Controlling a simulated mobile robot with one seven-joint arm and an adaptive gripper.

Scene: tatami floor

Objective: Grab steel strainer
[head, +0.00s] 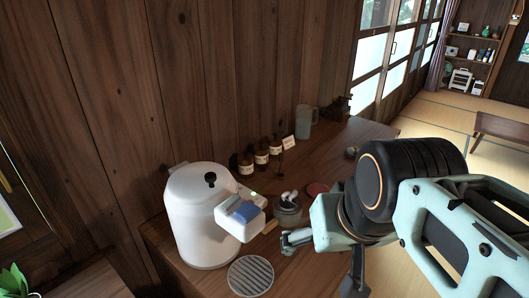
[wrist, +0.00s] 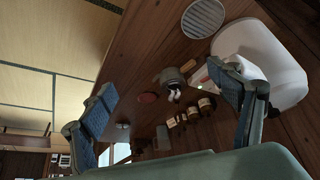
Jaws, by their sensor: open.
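No object is plainly recognisable as a steel strainer. A small grey round container (head: 288,214) with white-tipped items in it stands on the wooden counter; it also shows in the wrist view (wrist: 170,76). A flat grey slatted disc (head: 251,276) lies on the counter nearer me, and also shows in the wrist view (wrist: 204,17). Which of these is the strainer I cannot tell. My gripper (head: 320,261) is open and empty above the counter, right of the disc. In the wrist view, the container appears between the open fingers (wrist: 162,82), farther off and untouched.
A white lidded dispenser (head: 196,220) stands left on the counter (head: 335,148). Several brown bottles (head: 261,154), a small white card (head: 288,142) and a grey jug (head: 304,122) line the wall. A red disc (head: 316,189) lies past the container. Tatami floor (head: 430,115) is open at right.

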